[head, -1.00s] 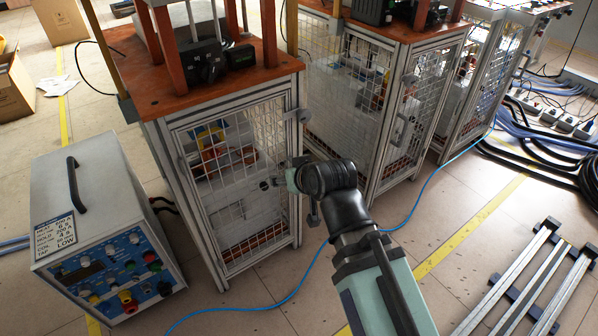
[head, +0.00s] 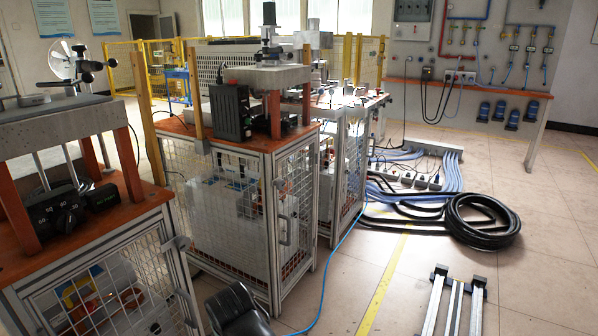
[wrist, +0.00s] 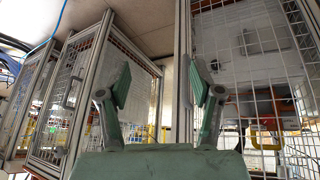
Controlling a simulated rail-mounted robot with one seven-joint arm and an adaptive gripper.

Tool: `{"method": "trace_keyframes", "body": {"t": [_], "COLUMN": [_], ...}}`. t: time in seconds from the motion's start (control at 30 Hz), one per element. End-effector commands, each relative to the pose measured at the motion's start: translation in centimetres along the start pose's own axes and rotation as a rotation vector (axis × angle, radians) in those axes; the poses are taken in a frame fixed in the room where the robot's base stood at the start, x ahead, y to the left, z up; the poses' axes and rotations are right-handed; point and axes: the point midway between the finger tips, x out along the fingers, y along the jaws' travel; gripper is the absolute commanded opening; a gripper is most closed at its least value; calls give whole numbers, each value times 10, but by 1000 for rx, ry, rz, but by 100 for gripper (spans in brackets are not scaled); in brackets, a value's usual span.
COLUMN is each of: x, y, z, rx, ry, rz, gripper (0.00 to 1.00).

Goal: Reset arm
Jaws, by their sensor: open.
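My gripper (wrist: 159,88) shows in the wrist view with its two green-grey fingers spread apart and nothing between them. The fingers point toward the gap between two mesh-sided cabinets. In the head view only a dark part of my arm shows at the bottom edge, and the gripper itself is out of the picture. The near cabinet (head: 120,235) stands at the lower left with an orange top. The middle cabinet (head: 240,150) stands behind it, with its mesh door closed.
A blue cable (head: 328,270) runs along the floor by the cabinets. A coiled black hose (head: 482,222) and power strips lie farther back. Aluminium rails (head: 452,305) lie on the floor at the lower right. The floor at right is mostly clear.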

Motion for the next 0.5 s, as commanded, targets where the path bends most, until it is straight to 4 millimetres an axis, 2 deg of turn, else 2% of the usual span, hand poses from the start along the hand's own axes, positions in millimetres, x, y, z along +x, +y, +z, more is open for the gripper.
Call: {"method": "trace_keyframes", "body": {"t": [0.03, 0.23, 0.4, 0.5], "x": [5, 12, 5, -4], "y": [25, 123, 199, 238], "z": [12, 65, 116, 148], "rx": [31, 174, 312, 394], "ry": [-51, -249, -405, -492], "rz": [60, 293, 472, 568], "gripper": [65, 65, 65, 65]}}
